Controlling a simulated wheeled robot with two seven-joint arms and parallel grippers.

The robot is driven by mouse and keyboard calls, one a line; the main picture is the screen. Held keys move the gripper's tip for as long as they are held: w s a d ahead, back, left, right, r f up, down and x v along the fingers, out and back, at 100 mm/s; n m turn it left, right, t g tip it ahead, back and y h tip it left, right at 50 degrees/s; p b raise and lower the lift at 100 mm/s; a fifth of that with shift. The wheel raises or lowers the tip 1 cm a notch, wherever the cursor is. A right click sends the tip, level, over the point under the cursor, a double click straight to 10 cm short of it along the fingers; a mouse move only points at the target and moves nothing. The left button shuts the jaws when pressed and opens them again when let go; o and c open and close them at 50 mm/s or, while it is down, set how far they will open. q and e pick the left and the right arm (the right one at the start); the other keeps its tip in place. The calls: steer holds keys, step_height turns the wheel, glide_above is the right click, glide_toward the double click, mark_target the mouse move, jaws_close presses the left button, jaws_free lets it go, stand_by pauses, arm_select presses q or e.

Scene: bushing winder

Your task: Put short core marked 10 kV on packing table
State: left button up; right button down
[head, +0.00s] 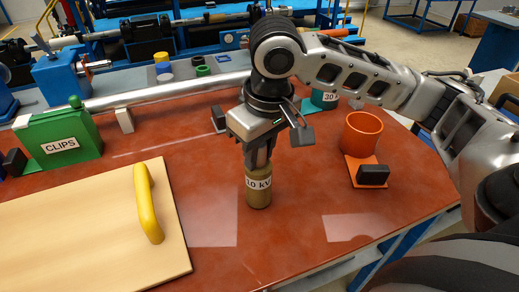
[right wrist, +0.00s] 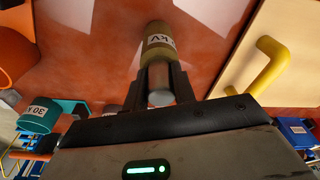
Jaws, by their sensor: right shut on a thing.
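The short core marked 10 kV (head: 258,188) is an olive-brown cylinder with a white label, upright in the head view. My right gripper (head: 259,163) points down and is shut on its upper end. In the right wrist view the core (right wrist: 157,42) sits between the fingertips (right wrist: 160,82), its label partly cut off by view angle. The core's base is at or close above the red-brown tabletop (head: 300,180); I cannot tell if it touches. My left gripper is not in view.
A wooden board (head: 90,230) with a yellow handle (head: 149,203) lies left of the core. A green CLIPS box (head: 62,138) stands far left. An orange cup (head: 361,133) stands right, and a teal holder marked 30 (head: 324,98) behind. Pale rectangles mark clear tabletop nearby.

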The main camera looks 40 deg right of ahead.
mark_target(265, 168)
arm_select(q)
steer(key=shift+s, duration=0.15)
arm_select(e)
steer(key=shift+f, duration=0.1)
steer(key=c, duration=1.1)
jaws_free()
steer(key=shift+c, duration=0.2)
arm_select(q)
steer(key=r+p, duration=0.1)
steer(key=p, duration=0.2)
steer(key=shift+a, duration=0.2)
arm_select(e)
step_height(265, 168, up, 12)
steer(key=s, duration=0.1)
steer(key=shift+s, duration=0.4)
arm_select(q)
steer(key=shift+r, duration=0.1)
arm_select(e)
steer(key=shift+d, duration=0.1)
